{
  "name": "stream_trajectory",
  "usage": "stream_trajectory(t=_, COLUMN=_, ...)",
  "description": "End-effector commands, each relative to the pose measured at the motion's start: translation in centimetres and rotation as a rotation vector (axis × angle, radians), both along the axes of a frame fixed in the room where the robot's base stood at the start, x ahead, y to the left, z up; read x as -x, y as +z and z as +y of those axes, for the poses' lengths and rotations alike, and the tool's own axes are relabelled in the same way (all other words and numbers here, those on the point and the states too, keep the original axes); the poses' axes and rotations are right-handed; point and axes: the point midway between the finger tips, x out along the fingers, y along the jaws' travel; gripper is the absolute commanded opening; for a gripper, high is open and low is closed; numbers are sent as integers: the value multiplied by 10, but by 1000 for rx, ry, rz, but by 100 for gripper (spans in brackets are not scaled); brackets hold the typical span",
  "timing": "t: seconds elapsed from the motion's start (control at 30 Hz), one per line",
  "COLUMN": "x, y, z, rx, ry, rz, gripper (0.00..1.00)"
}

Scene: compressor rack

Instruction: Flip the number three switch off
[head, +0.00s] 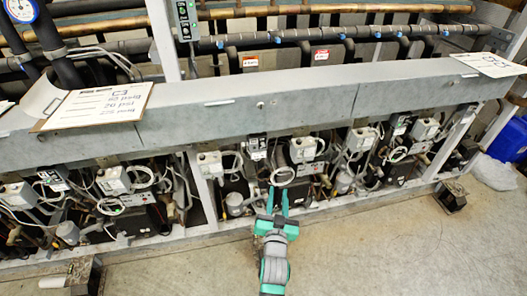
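My gripper (277,203), with green fingers, points at the lower front of the compressor rack (300,100), below a white box (303,150). Its two fingers stand apart with a gap and nothing visible between them. Whether it touches anything there cannot be told. A small dark and white control device (257,145) sits up and left of the gripper. A grey control box (187,18) with small green marks is on the upright post at the top. No switch number is readable, so I cannot tell which switch is number three.
A long grey beam (230,105) runs across the rack above the compressors. Paper sheets (98,105) lie on it. Looped cables (283,177) hang near my gripper. The concrete floor (390,255) in front is mostly clear, apart from rack feet (452,197). A blue bin (512,138) stands at right.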

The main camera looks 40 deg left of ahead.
Motion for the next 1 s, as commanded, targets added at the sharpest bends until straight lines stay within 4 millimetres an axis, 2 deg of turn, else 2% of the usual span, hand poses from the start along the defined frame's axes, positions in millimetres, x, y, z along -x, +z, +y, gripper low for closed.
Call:
stream_trajectory(t=0.03, x=-8, y=14, z=21, rx=-15, ry=23, rz=-6, gripper=27)
stream_trajectory(t=0.1, x=-16, y=26, z=42, rx=-28, ry=46, rz=-5, gripper=27)
stream_trajectory(t=0.23, x=-23, y=42, z=68, rx=-45, ry=75, rz=-2, gripper=27)
stream_trajectory(t=0.53, x=-40, y=49, z=90, rx=-54, ry=89, rz=0, gripper=27)
stream_trajectory(t=1.0, x=-100, y=49, z=134, rx=-54, ry=88, rz=0, gripper=27)
